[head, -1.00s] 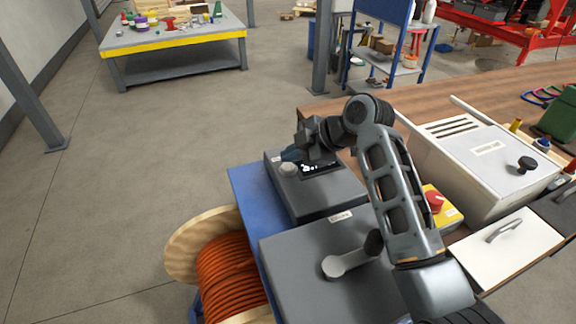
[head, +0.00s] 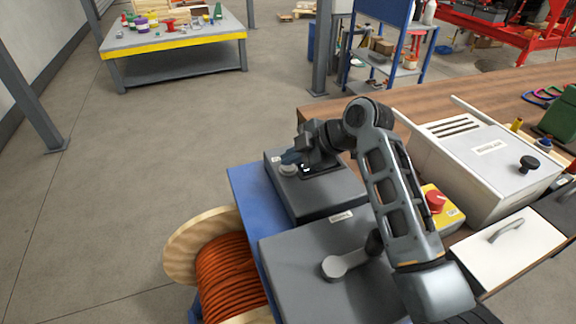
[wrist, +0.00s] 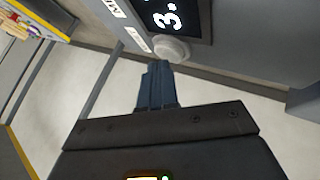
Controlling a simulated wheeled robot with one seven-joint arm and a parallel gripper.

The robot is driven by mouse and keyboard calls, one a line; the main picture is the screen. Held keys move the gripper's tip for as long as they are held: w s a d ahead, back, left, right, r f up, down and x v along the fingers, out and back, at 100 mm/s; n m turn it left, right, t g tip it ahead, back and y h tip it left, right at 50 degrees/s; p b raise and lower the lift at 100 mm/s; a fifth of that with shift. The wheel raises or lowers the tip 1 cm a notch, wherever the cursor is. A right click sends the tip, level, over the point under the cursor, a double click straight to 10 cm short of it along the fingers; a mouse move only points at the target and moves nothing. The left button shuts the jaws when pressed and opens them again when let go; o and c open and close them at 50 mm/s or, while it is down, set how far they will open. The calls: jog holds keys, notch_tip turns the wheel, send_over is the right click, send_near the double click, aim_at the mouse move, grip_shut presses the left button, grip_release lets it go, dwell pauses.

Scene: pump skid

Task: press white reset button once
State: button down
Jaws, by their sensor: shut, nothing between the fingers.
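The white reset button (head: 287,170) is a round, pale knob on the top of a dark grey box (head: 322,196), beside its lit display. In the wrist view the button (wrist: 172,49) sits just below the display (wrist: 172,14), which shows a white digit 3. My gripper (head: 286,158) is shut and empty, its blue fingers over the far side of the button in the head view. In the wrist view the fingertips (wrist: 158,64) overlap the button's lower left edge closely. I cannot tell whether they touch it. My gripper hides most of the display in the head view.
A second grey box with a lever (head: 342,265) stands nearer, and an orange cable reel (head: 226,275) is at its left. A red knob on a yellow box (head: 437,202) and a white cabinet (head: 478,165) are to the right. The floor at left is clear.

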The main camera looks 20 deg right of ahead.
aim_at(291, 168)
jog(key=shift+s+a+f+b, duration=0.15)
jog(key=shift+f+b, duration=0.3)
jog(key=shift+f, duration=0.45)
dwell(0.4)
jog(key=shift+r+p, duration=0.8)
jog(key=shift+r, duration=0.45)
jog(key=shift+r, duration=0.2)
jog(key=shift+r+p, duration=1.8)
jog(key=shift+r, duration=0.65)
jog(key=shift+f, duration=0.1)
